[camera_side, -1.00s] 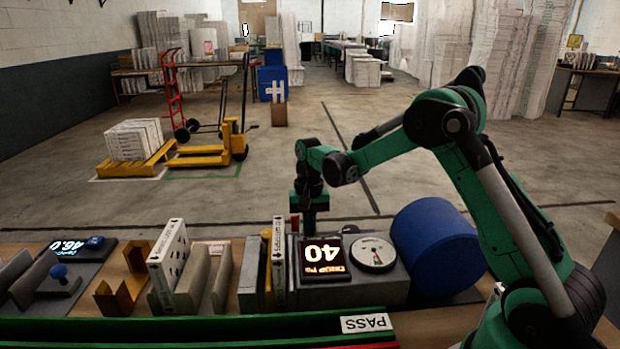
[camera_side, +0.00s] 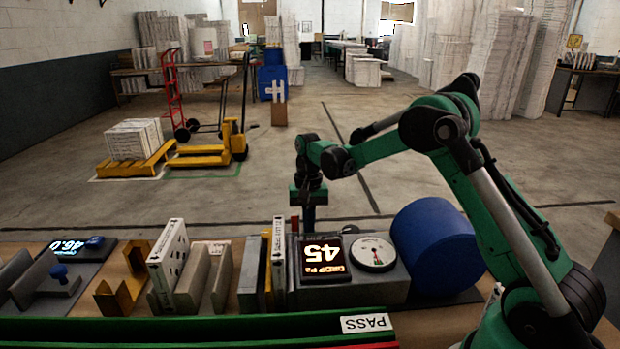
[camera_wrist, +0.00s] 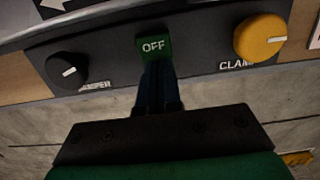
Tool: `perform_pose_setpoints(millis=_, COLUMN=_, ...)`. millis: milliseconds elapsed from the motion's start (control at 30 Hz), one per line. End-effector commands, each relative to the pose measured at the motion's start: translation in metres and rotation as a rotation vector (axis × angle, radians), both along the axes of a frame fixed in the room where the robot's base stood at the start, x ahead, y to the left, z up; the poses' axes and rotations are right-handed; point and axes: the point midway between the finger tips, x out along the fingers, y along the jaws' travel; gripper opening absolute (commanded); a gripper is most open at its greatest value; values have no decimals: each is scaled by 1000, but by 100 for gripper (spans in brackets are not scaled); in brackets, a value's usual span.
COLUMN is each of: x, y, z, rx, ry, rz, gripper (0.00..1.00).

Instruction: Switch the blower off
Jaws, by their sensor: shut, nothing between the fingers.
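The grey test box (camera_side: 375,292) stands on the bench with a blue drum (camera_side: 437,245) at its right, probably the blower. Its lit display (camera_side: 322,259) reads 45, upside down in the side view, beside a round dial (camera_side: 373,252). In the wrist view, a green switch marked OFF (camera_wrist: 153,47) sits on the dark panel. My gripper (camera_side: 308,228) is shut and empty, pointing down behind the box. Its fingertips (camera_wrist: 157,66) are right at the lower edge of the OFF switch. I cannot tell whether they touch it.
A black knob (camera_wrist: 67,70) is left of the switch and a yellow clamp knob (camera_wrist: 260,38) is right of it. A filter (camera_side: 279,258) stands upright at the box's left end. Another filter (camera_side: 168,262) stands in a rack farther left. A green PASS rail (camera_side: 200,328) runs along the front.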

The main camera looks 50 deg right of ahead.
Motion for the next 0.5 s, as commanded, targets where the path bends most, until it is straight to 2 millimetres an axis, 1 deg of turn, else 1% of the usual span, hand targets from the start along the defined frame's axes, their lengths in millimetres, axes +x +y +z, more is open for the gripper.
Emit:
perform_pose_setpoints(millis=167, x=3, y=-3, z=24, rx=-1, ry=-1, rz=-1, gripper=0)
perform_pose_setpoints(millis=400, x=10, y=-11, z=77, rx=-2, ry=-1, rz=-2, gripper=0)
perform_pose_setpoints(millis=500, x=12, y=-13, z=96, rx=-1, ry=-1, rz=-1, gripper=0)
